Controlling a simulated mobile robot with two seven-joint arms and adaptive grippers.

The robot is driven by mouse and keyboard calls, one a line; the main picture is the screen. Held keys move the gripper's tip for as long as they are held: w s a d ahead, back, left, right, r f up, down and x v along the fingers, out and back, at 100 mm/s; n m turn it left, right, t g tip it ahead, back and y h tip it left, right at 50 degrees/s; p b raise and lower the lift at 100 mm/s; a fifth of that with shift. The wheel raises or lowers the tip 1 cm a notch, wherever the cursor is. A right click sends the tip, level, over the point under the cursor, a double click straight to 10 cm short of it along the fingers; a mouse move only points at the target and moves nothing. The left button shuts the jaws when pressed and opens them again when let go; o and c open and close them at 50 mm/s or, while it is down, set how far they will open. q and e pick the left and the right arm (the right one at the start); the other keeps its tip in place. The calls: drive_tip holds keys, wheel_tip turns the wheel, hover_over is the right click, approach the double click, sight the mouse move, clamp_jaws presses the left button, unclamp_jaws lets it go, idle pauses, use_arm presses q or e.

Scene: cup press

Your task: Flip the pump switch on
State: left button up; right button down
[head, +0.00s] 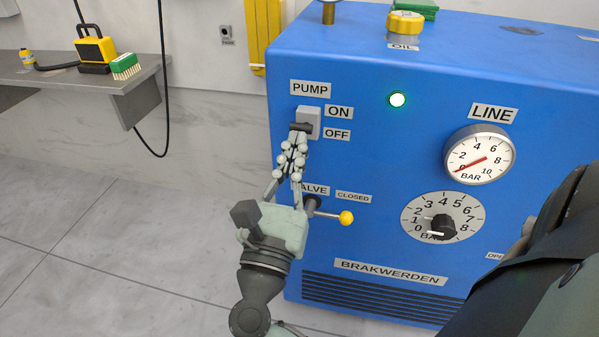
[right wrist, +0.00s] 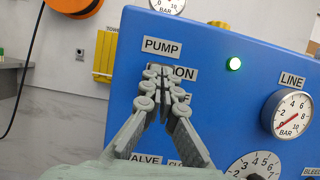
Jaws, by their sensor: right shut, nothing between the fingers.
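The pump switch (head: 313,117) is a pale grey box with a dark lever (head: 300,127) on the blue press, below the PUMP label and left of the ON and OFF labels. The lever juts outward low on the box; I cannot tell for sure which setting it is in. My right gripper (head: 297,142) is shut and empty, its fingertips just below the lever. I cannot tell whether they touch. In the right wrist view the fingers (right wrist: 158,75) hide most of the switch. My left gripper is not in view.
A green lamp (head: 397,99) is lit. Below the switch is a valve handle with a yellow knob (head: 346,218), close to my right gripper. The line gauge (head: 480,154) needle points near 0. A dark dial (head: 441,217) sits below it. A grey bench (head: 140,85) stands left.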

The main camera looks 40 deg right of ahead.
drive_tip(key=v, duration=0.7)
drive_tip(key=shift+a, duration=0.25)
drive_tip(key=shift+s, duration=0.1)
idle(0.4)
